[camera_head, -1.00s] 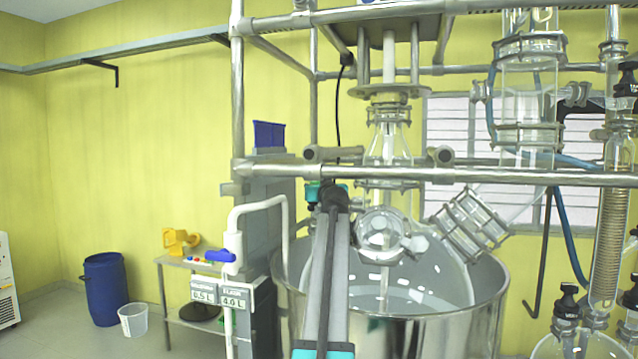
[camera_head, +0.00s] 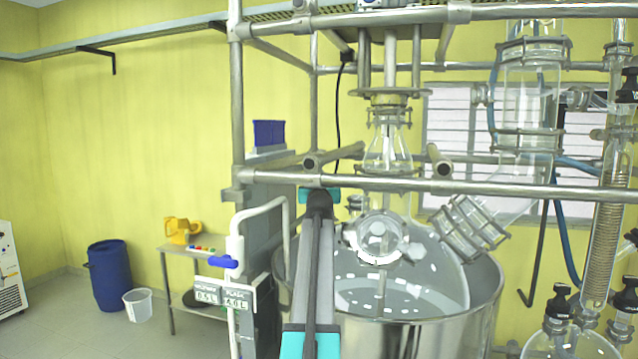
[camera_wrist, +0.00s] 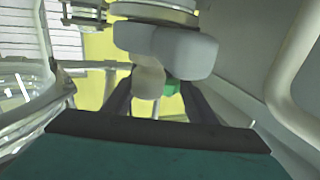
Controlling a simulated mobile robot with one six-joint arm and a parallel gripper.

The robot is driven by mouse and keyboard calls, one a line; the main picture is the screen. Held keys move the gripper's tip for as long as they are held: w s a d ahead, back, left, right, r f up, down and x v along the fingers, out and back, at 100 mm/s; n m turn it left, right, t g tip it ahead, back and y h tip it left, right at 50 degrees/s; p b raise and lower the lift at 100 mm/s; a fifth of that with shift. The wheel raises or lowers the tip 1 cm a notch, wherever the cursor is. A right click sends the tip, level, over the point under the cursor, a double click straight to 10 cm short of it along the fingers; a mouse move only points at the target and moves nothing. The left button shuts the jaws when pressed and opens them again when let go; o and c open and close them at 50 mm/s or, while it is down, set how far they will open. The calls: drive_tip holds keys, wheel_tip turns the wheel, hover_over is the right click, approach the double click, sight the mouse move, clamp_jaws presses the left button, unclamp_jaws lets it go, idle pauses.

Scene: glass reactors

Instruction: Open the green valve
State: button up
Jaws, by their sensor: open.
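A green part (camera_wrist: 174,89), which looks like the green valve, shows in the wrist view. It is small and partly hidden behind a pale grey rounded fitting (camera_wrist: 184,52). My gripper (camera_wrist: 158,92) is open, with its two dark fingers pointing forward on either side of the green part and the lower end of the fitting. I cannot tell whether either finger touches it. In the head view my arm reaches up in front of the steel vessel, and neither my gripper's fingers nor the green valve can be made out there.
A large steel vessel (camera_head: 465,330) stands behind my arm, with glassware above it. A steel crossbar (camera_head: 480,187) spans the frame. A white pipe with a blue handle (camera_head: 223,262) and volume signs stands left. A pale curved pipe (camera_wrist: 290,85) is close on the wrist view's right.

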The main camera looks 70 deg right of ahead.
drive_tip(key=shift+a+r+p, duration=0.1)
drive_tip(key=shift+r+p, duration=0.15)
drive_tip(key=shift+p, duration=0.05)
drive_tip(key=shift+f+g, duration=0.2)
drive_tip(key=shift+g, duration=0.1)
drive_tip(key=shift+m, duration=0.3)
drive_tip(key=shift+m+g+h, duration=0.3)
drive_tip(key=shift+g+h, duration=0.1)
drive_tip(key=shift+g, duration=0.2)
drive_tip(key=shift+f+b, duration=0.1)
drive_tip(key=shift+b, duration=0.3)
drive_tip(key=shift+w+f+g+b, duration=0.1)
drive_tip(key=shift+g+b, duration=0.2)
drive_tip(key=shift+b, duration=0.15)
drive_tip(key=shift+m+b, duration=0.3)
drive_tip(key=shift+b, duration=0.35)
drive_tip(key=m+g+b, duration=0.1)
drive_tip(key=g+b, duration=0.1)
drive_tip(key=b, duration=0.4)
drive_tip(key=m+g+b, duration=0.1)
drive_tip(key=g+b, duration=0.1)
drive_tip(key=b, duration=0.4)
drive_tip(key=shift+m+g+h, duration=0.3)
drive_tip(key=shift+m+g, duration=0.1)
drive_tip(key=shift+r+g+b, duration=0.2)
drive_tip(key=shift+g+b, duration=0.1)
drive_tip(key=shift+b, duration=0.2)
